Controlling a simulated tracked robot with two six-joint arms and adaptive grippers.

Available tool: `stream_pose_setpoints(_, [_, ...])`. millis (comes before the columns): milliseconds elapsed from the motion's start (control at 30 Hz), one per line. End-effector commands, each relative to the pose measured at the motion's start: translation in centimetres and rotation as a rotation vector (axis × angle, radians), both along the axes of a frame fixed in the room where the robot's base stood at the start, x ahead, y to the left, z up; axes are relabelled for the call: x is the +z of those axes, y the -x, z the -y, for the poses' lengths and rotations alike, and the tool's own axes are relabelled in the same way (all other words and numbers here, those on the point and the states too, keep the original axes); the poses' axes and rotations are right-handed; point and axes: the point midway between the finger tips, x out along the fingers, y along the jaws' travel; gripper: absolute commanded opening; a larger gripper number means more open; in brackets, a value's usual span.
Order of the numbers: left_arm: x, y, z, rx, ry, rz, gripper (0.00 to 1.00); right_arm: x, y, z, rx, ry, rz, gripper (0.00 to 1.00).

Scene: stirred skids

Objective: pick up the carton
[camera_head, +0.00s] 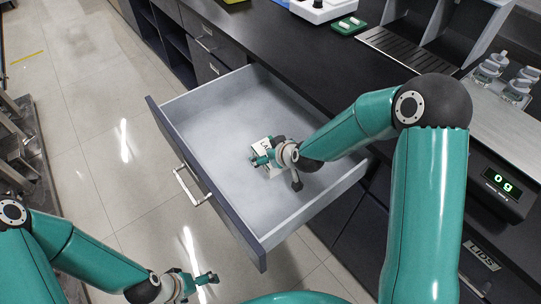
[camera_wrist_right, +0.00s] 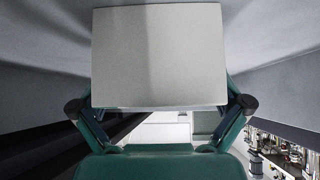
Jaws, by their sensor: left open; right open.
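The carton (camera_head: 264,143) is a small pale box with dark print, inside the open drawer. My right gripper (camera_head: 268,154) reaches down into the drawer at the carton and partly covers it. In the right wrist view the carton (camera_wrist_right: 158,55) shows as a large plain pale face. My right gripper's fingers (camera_wrist_right: 160,106) are open, one at each side of the carton's lower part. I cannot tell whether they touch it. My left gripper (camera_head: 194,286) is open and empty, low in the picture, outside the drawer and above the floor.
The grey drawer (camera_head: 215,110) has raised walls all round and a front handle (camera_head: 192,187). The dark counter (camera_head: 290,45) runs behind it. A scale display (camera_head: 502,184) and several bottles (camera_head: 505,78) stand at the right. The tiled floor (camera_head: 90,120) is open at the left.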

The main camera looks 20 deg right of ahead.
Motion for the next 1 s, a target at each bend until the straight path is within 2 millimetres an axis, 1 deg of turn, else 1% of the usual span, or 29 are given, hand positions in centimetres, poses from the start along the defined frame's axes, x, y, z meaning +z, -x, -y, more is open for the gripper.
stream_pose_setpoints(100, [0.12, 0.00, 0.00, 0.000, 0.000, 0.000, 1.00, -0.72, -0.68, -0.23, 0.001, -0.001, 0.000, 1.00])
stream_pose_setpoints(333, [0.09, 0.00, 0.00, 0.000, 0.000, 0.000, 1.00, -0.81, -0.82, -0.23, 0.000, 0.000, 0.001, 1.00])
stream_pose_setpoints(367, [0.09, 0.00, 0.00, 0.000, 0.000, 0.000, 1.00, -0.82, -0.81, -0.24, 0.000, 0.000, 0.001, 0.98])
stream_pose_setpoints(400, [0.09, 0.00, 0.00, 0.000, 0.000, 0.000, 1.00, -0.81, -0.81, -0.24, 0.000, 0.000, 0.001, 0.92])
stream_pose_setpoints(667, [0.09, 0.00, 0.00, 0.000, 0.000, 0.000, 1.00, -0.86, -0.76, -0.25, 0.000, -0.001, -0.001, 0.48])
stream_pose_setpoints(700, [0.09, 0.00, 0.00, 0.000, 0.000, 0.000, 1.00, -0.88, -0.75, -0.26, 0.000, -0.001, -0.001, 0.42])
stream_pose_setpoints(733, [0.09, 0.00, 0.00, 0.000, 0.000, 0.000, 1.00, -0.90, -0.74, -0.26, 0.000, -0.001, -0.002, 0.37])
stream_pose_setpoints(1000, [0.06, 0.00, 0.00, 0.000, 0.000, 0.000, 1.00, -1.00, -0.68, -0.30, 0.001, -0.001, -0.004, 0.36])
